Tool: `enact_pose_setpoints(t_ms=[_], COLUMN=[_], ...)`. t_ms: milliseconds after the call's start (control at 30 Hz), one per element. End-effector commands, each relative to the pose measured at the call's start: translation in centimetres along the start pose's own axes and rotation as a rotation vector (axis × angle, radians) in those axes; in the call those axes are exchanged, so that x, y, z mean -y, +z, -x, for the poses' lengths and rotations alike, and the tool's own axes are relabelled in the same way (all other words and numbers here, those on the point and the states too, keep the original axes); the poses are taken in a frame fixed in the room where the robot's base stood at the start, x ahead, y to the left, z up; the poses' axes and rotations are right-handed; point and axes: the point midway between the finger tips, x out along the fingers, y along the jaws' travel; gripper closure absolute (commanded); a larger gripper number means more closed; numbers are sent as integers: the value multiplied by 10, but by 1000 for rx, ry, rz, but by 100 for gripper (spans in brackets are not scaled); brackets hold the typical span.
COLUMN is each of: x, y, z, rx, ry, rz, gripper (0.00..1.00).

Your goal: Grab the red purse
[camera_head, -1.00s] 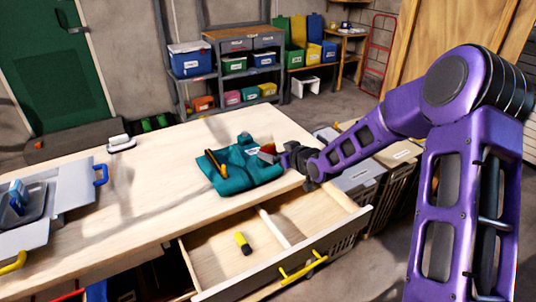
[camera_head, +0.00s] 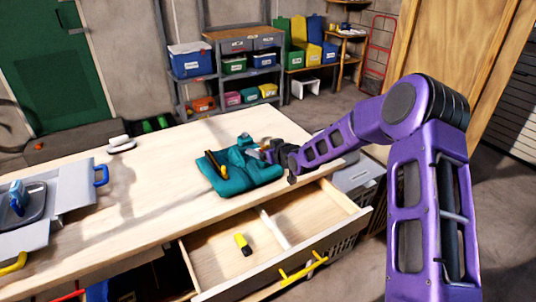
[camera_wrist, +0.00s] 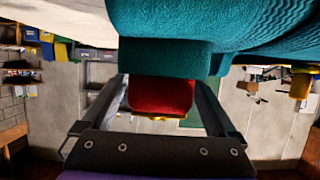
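The red purse (camera_wrist: 160,96) shows in the wrist view between the two fingers of my gripper (camera_wrist: 160,84), with a yellowish edge at its lower side. A narrow gap seems to lie on each side of it, and I see no clear grip. In the head view my gripper (camera_head: 264,154) is at the right part of a teal folded cloth (camera_head: 235,180) on the workbench. The purse is not clearly visible there, hidden around the fingers. The teal cloth (camera_wrist: 225,25) fills the upper wrist view, right beside the purse.
An open drawer (camera_head: 215,250) holding a yellow and black item (camera_head: 243,244) juts out below the bench's front edge. A dark-handled yellow tool (camera_head: 216,165) lies on the cloth. The bench middle (camera_head: 150,190) is mostly clear.

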Motion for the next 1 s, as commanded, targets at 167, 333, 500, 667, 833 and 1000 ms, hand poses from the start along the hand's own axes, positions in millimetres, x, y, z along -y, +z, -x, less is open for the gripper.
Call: enact_pose_setpoints(t_ms=[167,333,500,667,833,1000], x=[0,0,0,0,0,-1], y=[0,0,0,-4,-27,-60], z=[0,0,0,2,11,25], rx=[0,0,-1,-2,-4,-4], ry=[0,0,0,0,1,2], rz=[0,0,0,1,2,2], gripper=[41,72,83,84,84,84])
